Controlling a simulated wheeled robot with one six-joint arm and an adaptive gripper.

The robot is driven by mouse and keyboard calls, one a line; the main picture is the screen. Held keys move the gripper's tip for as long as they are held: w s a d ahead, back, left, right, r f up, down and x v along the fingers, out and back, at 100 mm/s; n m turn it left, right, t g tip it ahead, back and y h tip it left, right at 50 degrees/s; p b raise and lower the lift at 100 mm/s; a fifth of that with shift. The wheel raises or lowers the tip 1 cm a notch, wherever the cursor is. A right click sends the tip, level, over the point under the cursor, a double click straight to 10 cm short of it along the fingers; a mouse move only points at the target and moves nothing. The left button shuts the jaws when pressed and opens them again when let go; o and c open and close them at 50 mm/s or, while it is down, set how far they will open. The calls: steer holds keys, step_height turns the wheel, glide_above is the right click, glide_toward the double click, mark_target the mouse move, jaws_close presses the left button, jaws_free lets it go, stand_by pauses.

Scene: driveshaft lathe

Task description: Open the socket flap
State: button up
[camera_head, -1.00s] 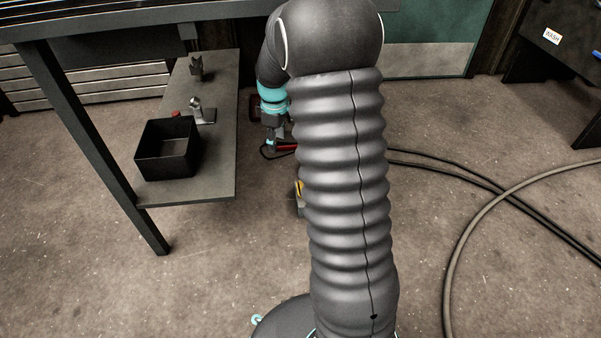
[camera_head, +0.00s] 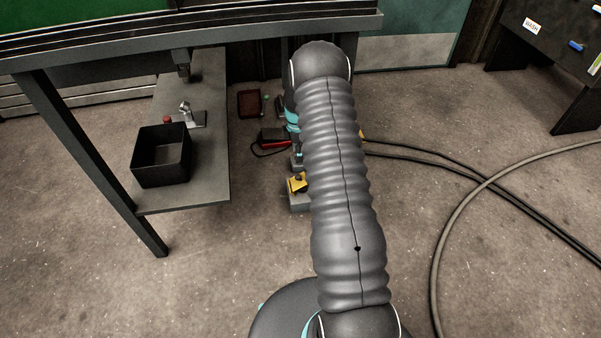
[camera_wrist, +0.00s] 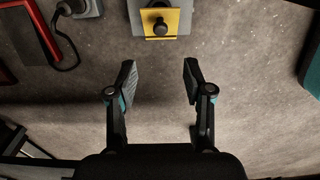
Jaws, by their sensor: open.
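My gripper (camera_wrist: 159,72) is open and empty in the wrist view, its two fingers apart over the bare floor. Beyond the fingertips, at the top edge, is a grey box with a yellow plate (camera_wrist: 178,22) and a black round knob (camera_wrist: 160,27). The gripper does not touch it. The yellow plate also shows in the head view (camera_head: 297,184), beside my arm. At the upper left of the wrist view a dark plug on a cable (camera_wrist: 74,7) sits at another grey unit, cut off by the frame. I cannot tell which part is the socket flap.
A red-edged device (camera_wrist: 35,32) with a black cable lies left of the plug. In the head view, a low shelf (camera_head: 213,190) holds a black open bin (camera_head: 161,174). Cables (camera_head: 460,180) cross the floor to the right. Open floor lies around the yellow-plated box.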

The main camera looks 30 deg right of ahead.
mark_target(298, 176)
step_height(298, 176, down, 13)
steer(key=shift+r, duration=0.2)
steer(key=shift+c, duration=0.2)
jaws_close()
